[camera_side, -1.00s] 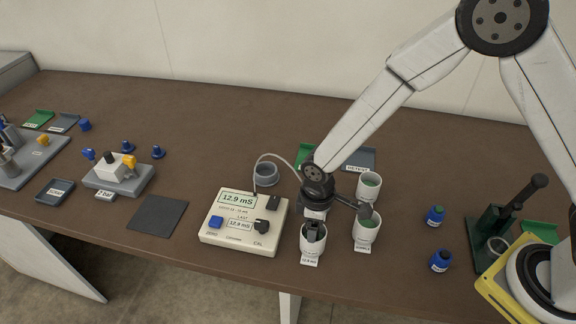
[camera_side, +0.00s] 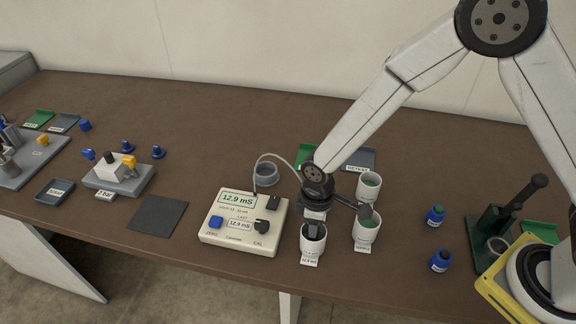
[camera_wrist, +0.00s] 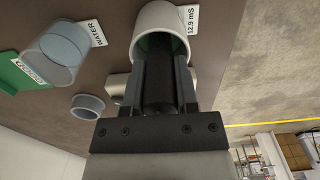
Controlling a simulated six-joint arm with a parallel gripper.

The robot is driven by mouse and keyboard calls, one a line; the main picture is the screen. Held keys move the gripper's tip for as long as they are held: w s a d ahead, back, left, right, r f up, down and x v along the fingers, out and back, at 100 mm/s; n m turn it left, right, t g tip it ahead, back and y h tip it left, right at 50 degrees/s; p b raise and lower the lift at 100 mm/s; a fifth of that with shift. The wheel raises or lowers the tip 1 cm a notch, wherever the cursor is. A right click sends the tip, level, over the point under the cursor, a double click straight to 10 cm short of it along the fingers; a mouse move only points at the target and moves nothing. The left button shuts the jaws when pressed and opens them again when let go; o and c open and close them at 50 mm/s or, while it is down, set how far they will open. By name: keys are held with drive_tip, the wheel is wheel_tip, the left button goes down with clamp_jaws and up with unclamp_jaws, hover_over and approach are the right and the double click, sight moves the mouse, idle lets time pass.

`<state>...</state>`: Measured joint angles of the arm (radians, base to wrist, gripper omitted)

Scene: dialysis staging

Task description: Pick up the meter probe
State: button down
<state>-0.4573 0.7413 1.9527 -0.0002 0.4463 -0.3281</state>
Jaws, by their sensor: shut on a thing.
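The meter probe (camera_wrist: 160,92) is a dark cylinder standing between my fingers in the wrist view, its lower end inside the white cup labelled 12.9 mS (camera_wrist: 150,18). My gripper (camera_side: 313,229) points down at this cup (camera_side: 313,248) in the side view and hides most of the probe there. In the wrist view my gripper (camera_wrist: 163,75) is shut on the probe, with the fingertips at the cup's mouth. The cream meter (camera_side: 232,243) stands left of the cup and reads 12.9 mS. A pale cable (camera_side: 275,156) arches from it towards my gripper.
A grey ring holder (camera_side: 265,179) is behind the meter. Blue-capped bottles (camera_side: 440,261) stand further right. The table left of the meter holds a dark mat (camera_side: 158,216).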

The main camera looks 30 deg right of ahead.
drive_tip(key=shift+r, duration=0.2)
drive_tip(key=shift+r, duration=4.85)
